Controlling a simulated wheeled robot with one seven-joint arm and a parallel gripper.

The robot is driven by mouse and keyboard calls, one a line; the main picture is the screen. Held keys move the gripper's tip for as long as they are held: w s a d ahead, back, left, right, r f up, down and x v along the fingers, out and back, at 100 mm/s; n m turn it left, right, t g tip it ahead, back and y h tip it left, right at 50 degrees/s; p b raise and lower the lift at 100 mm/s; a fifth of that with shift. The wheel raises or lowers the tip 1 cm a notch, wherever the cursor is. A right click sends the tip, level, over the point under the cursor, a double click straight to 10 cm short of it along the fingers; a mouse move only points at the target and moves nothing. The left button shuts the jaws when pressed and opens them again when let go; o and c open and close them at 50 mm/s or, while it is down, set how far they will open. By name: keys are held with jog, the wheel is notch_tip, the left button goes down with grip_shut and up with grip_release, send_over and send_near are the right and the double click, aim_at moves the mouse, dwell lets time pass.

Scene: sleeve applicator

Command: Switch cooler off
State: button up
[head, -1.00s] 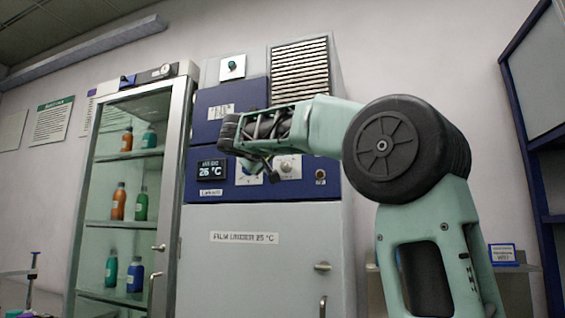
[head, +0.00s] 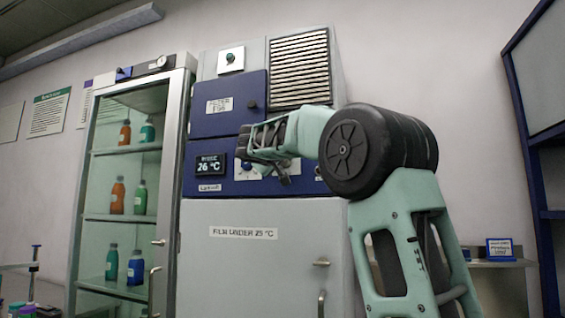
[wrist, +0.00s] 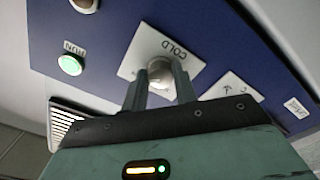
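The cooler (head: 265,250) is a grey cabinet with a blue control panel (head: 188,160). Its display (head: 210,165) reads 26 °C. In the wrist view a pale round knob (wrist: 159,71) sits on a white plate marked COLD (wrist: 180,47). My gripper (wrist: 158,78) faces it with its two fingers apart, one on each side of the knob; contact cannot be told. A green RUN lamp (wrist: 69,65) is lit. In the head view my gripper (head: 282,174) is in front of the panel and hides this knob.
A second white plate (wrist: 233,88) is beside the COLD plate, and another round control (wrist: 85,4) is at the panel's edge. A glass-door cabinet with bottles (head: 172,190) stands left of the cooler. The cooler's door handle (head: 321,300) juts out below.

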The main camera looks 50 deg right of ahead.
jog(key=shift+n, duration=0.3)
jog(key=n+p, duration=0.2)
jog(key=n, duration=1.5)
jog(key=shift+n, duration=0.3)
dwell(0.5)
jog(key=o, duration=1)
jog(key=b+v, duration=0.3)
jog(key=v, duration=1.4)
jog(key=shift+s+a+b, duration=0.15)
jog(key=shift+a+b, duration=0.1)
jog(key=shift+b, duration=0.1)
